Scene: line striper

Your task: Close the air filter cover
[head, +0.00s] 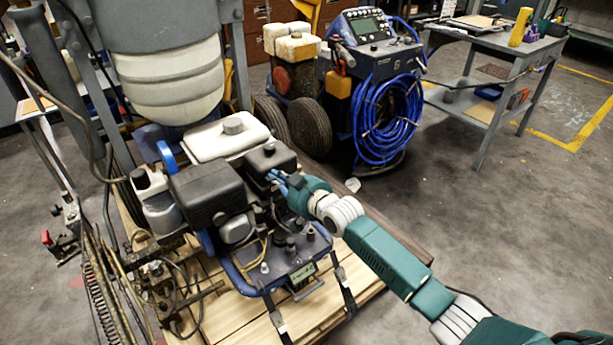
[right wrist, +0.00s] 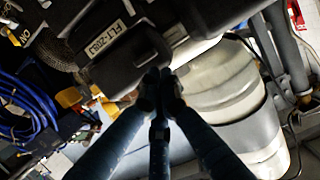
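The air filter is a black box with a knob-topped cover (head: 268,158) on the engine, right of the white tank. My right gripper (head: 277,180) is at the box's front right side. In the right wrist view its fingertips (right wrist: 160,78) are drawn together at the edge of a raised black block. I see nothing clearly between them, and cannot tell if they touch it. I cannot tell whether the cover is fully seated. My left gripper is out of view.
A black muffler-like box (head: 208,193) and a white tank (head: 228,137) crowd the left of the filter. A blue-hosed machine (head: 385,100) stands behind, and a grey workbench (head: 490,45) at the back right. The floor on the right is open.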

